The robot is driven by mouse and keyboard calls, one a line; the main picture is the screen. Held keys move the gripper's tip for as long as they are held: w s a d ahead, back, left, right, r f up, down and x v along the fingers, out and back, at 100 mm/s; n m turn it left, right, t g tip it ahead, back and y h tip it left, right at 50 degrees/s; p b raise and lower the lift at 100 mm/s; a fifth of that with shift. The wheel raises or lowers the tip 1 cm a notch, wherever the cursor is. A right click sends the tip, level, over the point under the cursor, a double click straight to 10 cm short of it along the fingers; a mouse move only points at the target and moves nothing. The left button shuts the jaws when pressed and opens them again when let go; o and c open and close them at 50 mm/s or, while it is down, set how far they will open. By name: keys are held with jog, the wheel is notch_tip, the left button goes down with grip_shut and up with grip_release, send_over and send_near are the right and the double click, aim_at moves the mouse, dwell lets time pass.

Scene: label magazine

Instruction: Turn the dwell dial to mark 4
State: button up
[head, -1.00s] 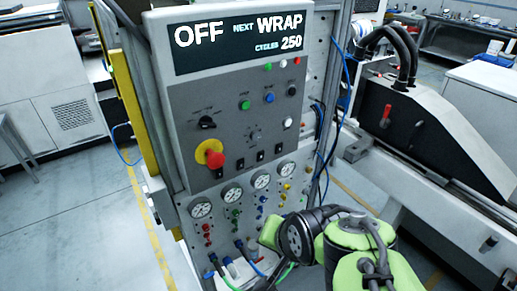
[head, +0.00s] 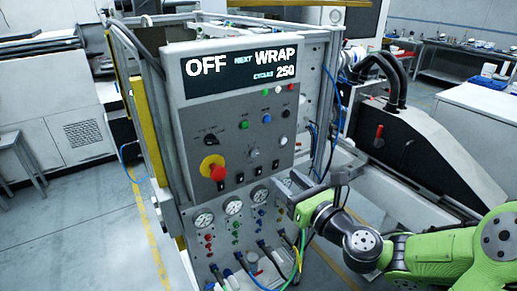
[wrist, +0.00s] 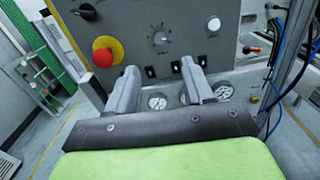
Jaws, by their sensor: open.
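A control panel (head: 231,110) carries a small grey dial (head: 254,153) with marks around it, near its middle; it looks like the dwell dial. In the wrist view the dial (wrist: 159,38) shows ahead of and between my fingertips; its mark numbers are too small to read. My gripper (head: 288,184) is open and empty, below and right of the dial in the head view. In the wrist view my gripper (wrist: 158,68) has its two fingers apart, pointing at the panel and clear of the dial.
A red stop button on yellow (head: 213,168) and a black rotary knob (head: 210,140) lie left of the dial. Small black switches (head: 239,177) sit just below it. Gauges (head: 233,206) and hoses are lower down. A display (head: 240,71) reads OFF, NEXT WRAP, CYCLES 250.

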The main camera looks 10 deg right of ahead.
aim_at(255, 154)
jog(key=p+x, duration=0.9)
jog(key=x, duration=0.2)
jog(key=shift+w+a+f, duration=0.15)
jog(key=shift+w+a, duration=0.1)
jog(key=shift+w, duration=0.05)
jog(key=shift+w+a+f+p, duration=0.1)
jog(key=shift+w+p, duration=0.2)
jog(key=shift+w, duration=0.2)
grip_shut()
